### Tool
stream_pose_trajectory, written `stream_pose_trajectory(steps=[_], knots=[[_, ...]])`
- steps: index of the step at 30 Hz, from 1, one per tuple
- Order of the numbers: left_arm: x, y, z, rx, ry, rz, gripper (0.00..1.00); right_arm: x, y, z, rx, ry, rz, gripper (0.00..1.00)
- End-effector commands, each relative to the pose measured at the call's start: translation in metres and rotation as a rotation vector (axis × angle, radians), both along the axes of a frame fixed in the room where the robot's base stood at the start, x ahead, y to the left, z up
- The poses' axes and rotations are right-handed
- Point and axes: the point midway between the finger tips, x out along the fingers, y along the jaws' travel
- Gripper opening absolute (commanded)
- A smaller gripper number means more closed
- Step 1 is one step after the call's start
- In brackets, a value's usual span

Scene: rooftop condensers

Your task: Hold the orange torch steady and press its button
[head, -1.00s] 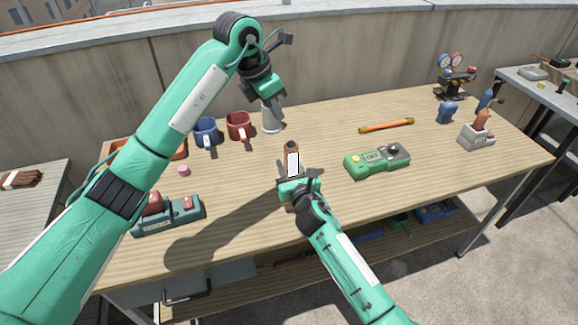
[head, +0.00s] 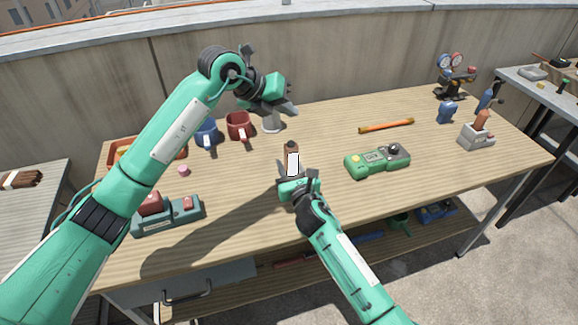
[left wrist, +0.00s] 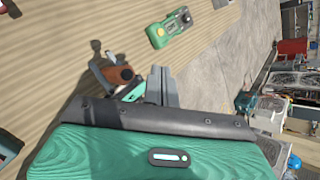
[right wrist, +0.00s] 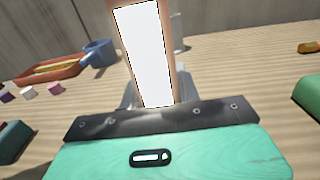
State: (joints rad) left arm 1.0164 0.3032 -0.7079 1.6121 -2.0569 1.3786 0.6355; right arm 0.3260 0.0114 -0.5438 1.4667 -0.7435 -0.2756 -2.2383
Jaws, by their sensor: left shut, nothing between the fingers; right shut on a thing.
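The orange torch (head: 291,147), brownish orange with a blank white panel and a dark top, stands up from my right gripper (head: 296,178) near the middle of the table. The right gripper is shut on it. The white panel and orange sides of the torch fill the upper middle of the right wrist view (right wrist: 145,55). The torch also shows in the left wrist view (left wrist: 119,75), left of my left gripper's fingers (left wrist: 161,84). My left gripper (head: 289,108) is shut and empty, in the air above and behind the torch, apart from it. I cannot make out the button.
A green meter (head: 376,161) lies right of the torch, with an orange stick (head: 386,125) behind it. A blue mug (head: 206,133) and a red mug (head: 239,125) stand at the back left. A teal box with red parts (head: 168,218) is at front left. The table's front middle is clear.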

Motion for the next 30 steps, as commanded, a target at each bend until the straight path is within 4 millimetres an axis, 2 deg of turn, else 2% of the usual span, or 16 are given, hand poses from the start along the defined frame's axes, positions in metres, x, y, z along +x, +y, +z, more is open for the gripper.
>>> stream_pose_trajectory(steps=[9, 15, 30], knots=[[0.000, 0.000, -0.046, 0.002, 0.001, -0.001, 0.00, 0.000, 0.000, -0.001, -0.001, 0.002, 0.000, 0.03], [0.000, 0.000, -0.063, 0.003, -0.001, -0.001, 0.00, 0.000, 0.000, -0.001, -0.001, 0.002, 0.000, 0.03], [0.000, 0.000, -0.069, 0.002, -0.002, -0.002, 0.00, 0.000, 0.000, -0.001, -0.001, 0.002, 0.000, 0.03]])
